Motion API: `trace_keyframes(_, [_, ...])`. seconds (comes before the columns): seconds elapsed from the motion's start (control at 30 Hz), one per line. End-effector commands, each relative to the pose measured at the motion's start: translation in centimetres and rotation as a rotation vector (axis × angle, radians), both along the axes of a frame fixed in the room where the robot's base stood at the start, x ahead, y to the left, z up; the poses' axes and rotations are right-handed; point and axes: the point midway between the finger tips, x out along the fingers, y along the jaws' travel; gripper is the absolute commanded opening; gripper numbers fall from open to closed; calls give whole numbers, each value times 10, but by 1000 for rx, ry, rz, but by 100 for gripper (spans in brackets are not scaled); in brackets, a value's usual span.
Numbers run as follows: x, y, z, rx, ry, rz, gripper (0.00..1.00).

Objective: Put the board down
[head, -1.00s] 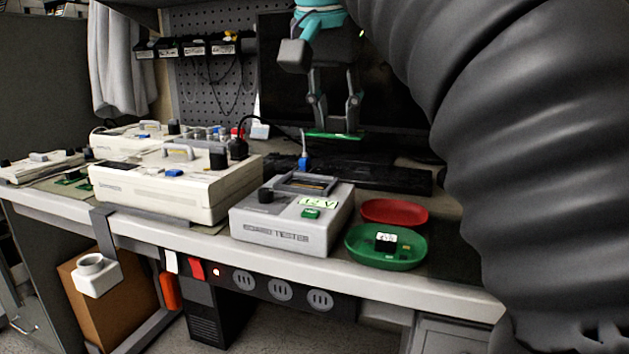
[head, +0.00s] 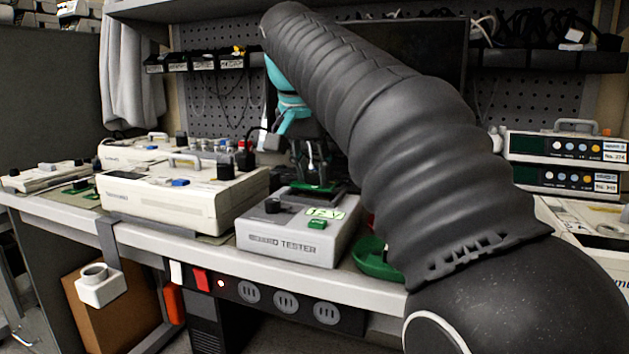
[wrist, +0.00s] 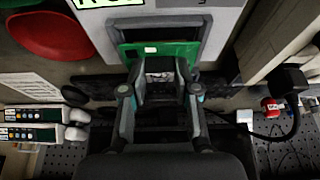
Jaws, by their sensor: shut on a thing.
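A green board (head: 318,188) is between the fingertips of my gripper (head: 312,170), which is shut on it. The board is over the rear top of the grey tester (head: 292,252). In the wrist view, the board (wrist: 165,52) lies across the dark framed bay (wrist: 205,22) on the tester's top. I cannot tell whether it touches the bay or hovers just above. The tester's lit display (head: 326,213) and green button (head: 317,224) are in front of the board.
A green tray (head: 372,262) stands right of the tester, partly hidden by my arm. A red tray (wrist: 52,36) shows in the wrist view. A black plug and cable (wrist: 290,80) are near my gripper.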

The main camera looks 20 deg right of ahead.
Motion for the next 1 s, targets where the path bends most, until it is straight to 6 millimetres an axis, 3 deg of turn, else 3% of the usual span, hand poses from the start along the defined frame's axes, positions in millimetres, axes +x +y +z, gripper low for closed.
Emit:
trace_keyframes(0.13, [0, 0, -15, 0, 1, 0, 0])
trace_keyframes(0.97, [-1, 0, -28, 0, 4, 0, 0])
trace_keyframes(1.0, [-1, 0, -28, 0, 6, 1, 35])
